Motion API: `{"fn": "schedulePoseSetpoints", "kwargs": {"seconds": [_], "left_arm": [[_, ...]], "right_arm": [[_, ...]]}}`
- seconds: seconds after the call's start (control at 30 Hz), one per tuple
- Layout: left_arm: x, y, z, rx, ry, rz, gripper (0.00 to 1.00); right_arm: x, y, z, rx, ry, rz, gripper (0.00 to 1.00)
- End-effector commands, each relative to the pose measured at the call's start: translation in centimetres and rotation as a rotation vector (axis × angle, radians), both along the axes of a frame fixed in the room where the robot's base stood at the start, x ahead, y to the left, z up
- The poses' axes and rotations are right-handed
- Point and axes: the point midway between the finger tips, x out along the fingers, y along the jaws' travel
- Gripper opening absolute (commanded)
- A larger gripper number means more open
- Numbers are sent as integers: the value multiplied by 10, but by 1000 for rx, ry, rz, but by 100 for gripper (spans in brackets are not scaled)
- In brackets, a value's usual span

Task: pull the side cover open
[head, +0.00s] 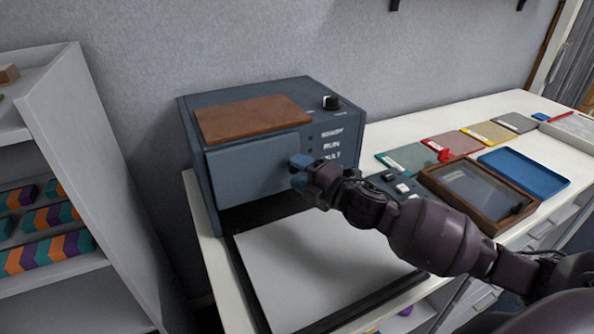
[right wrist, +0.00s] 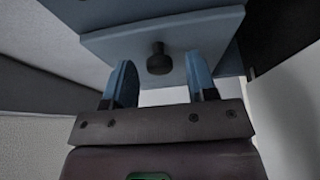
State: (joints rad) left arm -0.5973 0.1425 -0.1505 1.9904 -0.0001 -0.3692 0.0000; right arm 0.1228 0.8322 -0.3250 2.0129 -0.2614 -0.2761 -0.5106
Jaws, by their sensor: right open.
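The blue-grey machine (head: 353,127) stands on the white table. A flat cover panel (head: 245,172) is on its face, under the brown top plate; it looks closed or nearly so. In the right wrist view the panel (right wrist: 110,45) carries a small dark round knob (right wrist: 159,60). My right gripper (head: 300,167) is at the panel's right end, its blue fingers open. In the wrist view the fingers point at the panel, one on each side of the knob, with gaps beside it. Whether the tips touch the panel cannot be told. The gripper hides the knob in the head view.
A white sheet on a dark tray (head: 236,268) lies below the panel. A wood-framed glass box (head: 432,184), a blue tray (head: 548,171) and several coloured plates lie to the right. A grey shelf (head: 105,150) with striped boxes stands at the left.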

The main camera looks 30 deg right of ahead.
Motion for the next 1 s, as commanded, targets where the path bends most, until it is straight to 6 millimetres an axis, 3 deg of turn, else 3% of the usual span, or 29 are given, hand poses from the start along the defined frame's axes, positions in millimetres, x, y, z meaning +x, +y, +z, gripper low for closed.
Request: {"fn": "schedulePoseSetpoints", "kwargs": {"seconds": [0.47, 0.8, 1.0], "left_arm": [[0, 0, 0, 0, -1, 0, 0], [-5, 1, -2, 0, 9, 4, 0], [-5, 1, -2, 0, 9, 4, 0]], "right_arm": [[10, 4, 0, 0, 1, 0, 52], [10, 4, 0, 0, 1, 0, 1], [9, 4, 0, 0, 1, 0, 0]]}}
